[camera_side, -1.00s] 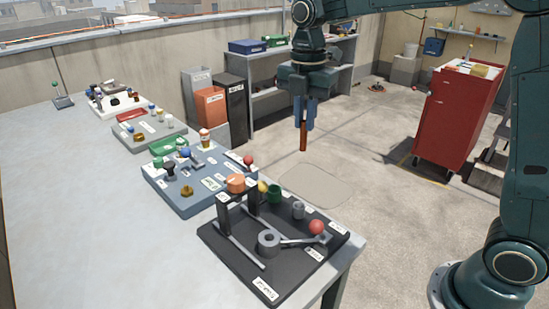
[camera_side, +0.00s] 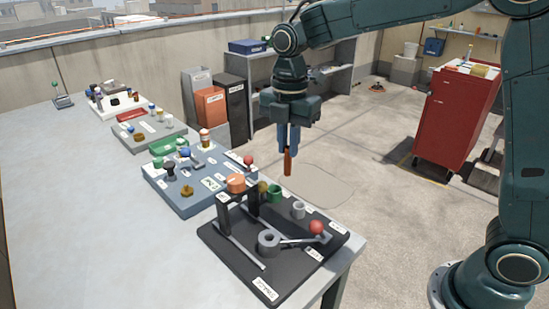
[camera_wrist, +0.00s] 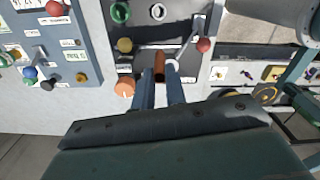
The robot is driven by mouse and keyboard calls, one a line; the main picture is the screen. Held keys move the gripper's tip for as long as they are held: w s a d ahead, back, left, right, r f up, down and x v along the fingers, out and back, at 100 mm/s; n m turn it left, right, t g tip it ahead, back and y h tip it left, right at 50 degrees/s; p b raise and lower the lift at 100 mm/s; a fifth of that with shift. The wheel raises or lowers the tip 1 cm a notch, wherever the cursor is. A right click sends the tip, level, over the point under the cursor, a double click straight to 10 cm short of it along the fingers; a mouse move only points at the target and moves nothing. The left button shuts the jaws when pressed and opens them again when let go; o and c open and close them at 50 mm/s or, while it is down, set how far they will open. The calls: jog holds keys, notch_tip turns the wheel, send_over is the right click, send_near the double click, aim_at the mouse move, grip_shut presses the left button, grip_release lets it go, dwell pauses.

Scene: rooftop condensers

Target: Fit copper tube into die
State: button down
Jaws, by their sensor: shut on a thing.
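My gripper (camera_side: 288,142) is shut on an upright copper tube (camera_side: 288,164), which hangs down from the fingers. In the side view the tube appears above and beyond the black board (camera_side: 225,245), apart from it. The board carries a thick grey ring with a hole (camera_side: 268,241), likely the die, joined to a lever with a red ball (camera_side: 316,227). In the wrist view the tube (camera_wrist: 159,66) shows between the fingertips (camera_wrist: 160,84), over the board; it partly covers what lies below, so the exact gap to the ring cannot be told.
A dark upright frame (camera_side: 252,203), a green cup (camera_side: 274,192), a grey cup (camera_side: 298,209) and an orange knob (camera_side: 236,183) stand near the tube. A blue-grey board (camera_side: 187,205) with several knobs lies to the left. The bench's left part is bare.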

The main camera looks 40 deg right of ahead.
jog(key=s+a+f, duration=0.2)
jog(key=a+f, duration=0.5)
jog(key=a, duration=0.1)
jog(key=shift+s+a, duration=0.15)
jog(key=shift+s, duration=0.25)
jog(key=shift+f, duration=0.2)
jog(key=shift+f, duration=1.7)
jog(key=shift+f, duration=2.5)
dwell(1.7)
jog(key=c, duration=1.3)
grip_release()
jog(key=shift+c, duration=0.2)
jog(key=shift+r, duration=0.1)
